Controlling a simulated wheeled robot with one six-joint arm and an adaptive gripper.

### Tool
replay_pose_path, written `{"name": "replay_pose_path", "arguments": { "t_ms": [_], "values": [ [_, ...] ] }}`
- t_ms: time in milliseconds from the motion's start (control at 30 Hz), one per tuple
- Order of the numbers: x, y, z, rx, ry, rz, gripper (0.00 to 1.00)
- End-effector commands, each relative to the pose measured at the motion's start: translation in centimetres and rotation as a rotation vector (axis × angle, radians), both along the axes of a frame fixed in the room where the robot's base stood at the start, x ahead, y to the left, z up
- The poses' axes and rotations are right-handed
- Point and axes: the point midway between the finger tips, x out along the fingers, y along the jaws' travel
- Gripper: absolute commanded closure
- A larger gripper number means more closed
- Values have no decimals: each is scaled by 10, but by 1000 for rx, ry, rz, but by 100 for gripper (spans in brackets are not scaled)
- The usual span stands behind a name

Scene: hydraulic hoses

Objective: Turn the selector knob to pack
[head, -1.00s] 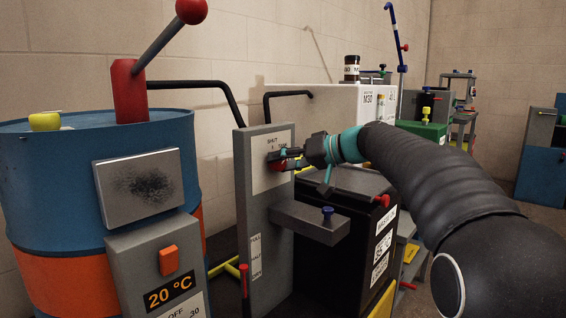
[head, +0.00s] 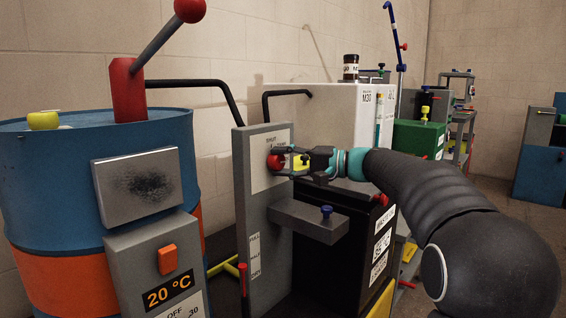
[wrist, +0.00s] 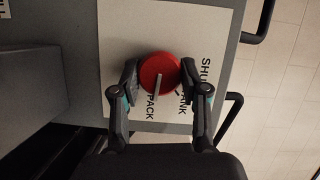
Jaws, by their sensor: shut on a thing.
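The red selector knob (head: 275,162) sits on a white label plate (head: 259,182) on the upright grey panel (head: 247,217). In the wrist view the round red knob (wrist: 160,73) has a pale pointer line that points down in the picture, toward the word PACK. The words SHUT and TANK show on the label beside it, partly covered. My gripper (wrist: 161,80) has one finger on each side of the knob and is shut on it. In the head view my gripper (head: 288,163) reaches the knob from the right.
A grey shelf (head: 308,222) with a blue knob (head: 326,211) juts from the panel below my gripper. A blue and orange drum (head: 60,190) stands at left. Black pipes (head: 215,86) run behind the panel.

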Motion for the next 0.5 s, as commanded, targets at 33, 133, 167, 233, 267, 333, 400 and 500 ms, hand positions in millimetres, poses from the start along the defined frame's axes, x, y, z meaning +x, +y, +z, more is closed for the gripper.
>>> {"name": "replay_pose_path", "arguments": {
  "t_ms": [33,133,167,233,267,333,400,500],
  "values": [
    [0,0,-1,12,16,-1,90],
    [0,0,-1,30,40,-1,90],
    [0,0,-1,34,45,-1,90],
    [0,0,-1,42,56,-1,90],
    [0,0,-1,45,58,-1,90],
    [0,0,-1,49,63,-1,90],
    [0,0,-1,50,66,-1,90],
    [0,0,-1,52,68,-1,90]
  ]
}}
